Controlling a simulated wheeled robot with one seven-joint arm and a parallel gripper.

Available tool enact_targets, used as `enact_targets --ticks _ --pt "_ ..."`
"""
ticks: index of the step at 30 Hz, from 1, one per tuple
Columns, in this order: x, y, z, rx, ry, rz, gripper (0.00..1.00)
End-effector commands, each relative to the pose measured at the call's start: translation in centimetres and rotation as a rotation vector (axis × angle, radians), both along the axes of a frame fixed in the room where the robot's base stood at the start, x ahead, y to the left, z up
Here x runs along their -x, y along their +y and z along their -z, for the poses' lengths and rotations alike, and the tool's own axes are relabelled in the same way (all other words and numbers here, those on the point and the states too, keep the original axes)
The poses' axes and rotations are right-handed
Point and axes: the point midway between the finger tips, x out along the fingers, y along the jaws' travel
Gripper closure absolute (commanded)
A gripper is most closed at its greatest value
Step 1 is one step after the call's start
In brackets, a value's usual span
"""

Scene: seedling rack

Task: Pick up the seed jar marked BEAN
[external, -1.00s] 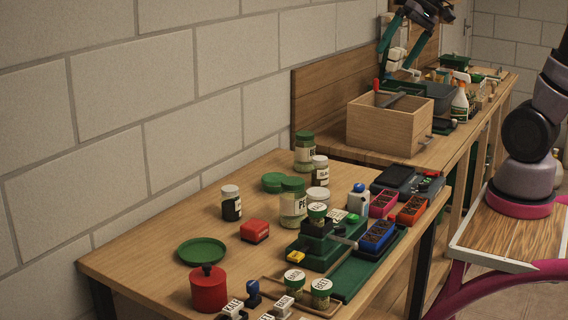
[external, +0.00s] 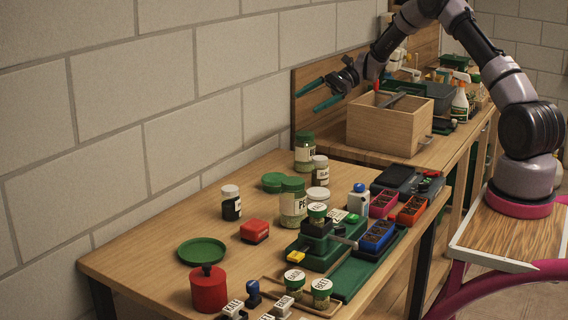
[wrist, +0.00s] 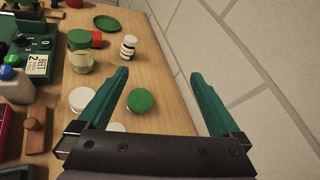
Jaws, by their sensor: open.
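The jar with BE at the start of its label (external: 305,153), the rest unreadable, stands upright at the back of the near table in the external view. It has a green lid, a pale label and greenish contents. I cannot make it out in the wrist view, where my gripper's body covers the lower part. My gripper (external: 323,94) is open and empty, raised above the back of the table near the wall, apart from the jar. Its two green fingers show spread in the wrist view (wrist: 160,95).
A jar marked PE (external: 293,203), a small white-lidded jar (external: 320,170), a low white-lidded container (external: 318,196) and a low green round thing (external: 273,182) stand close by. A wooden box (external: 385,125) is to the right. The wall (wrist: 265,60) runs along one side.

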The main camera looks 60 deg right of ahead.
Motion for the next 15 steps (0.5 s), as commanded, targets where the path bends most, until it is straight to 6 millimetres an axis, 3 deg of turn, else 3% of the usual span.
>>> enact_targets --ticks 1,3,9,15 --pt "-0.7 -2.0 2.6 -0.067 0.018 0.048 0.0" --pt "-1.5 -4.4 5.4 -0.156 0.032 0.111 0.0" --pt "-2.3 -10.5 12.6 -0.369 0.048 0.269 0.0" --pt "-2.0 -13.2 16.1 -0.468 0.047 0.346 0.0"
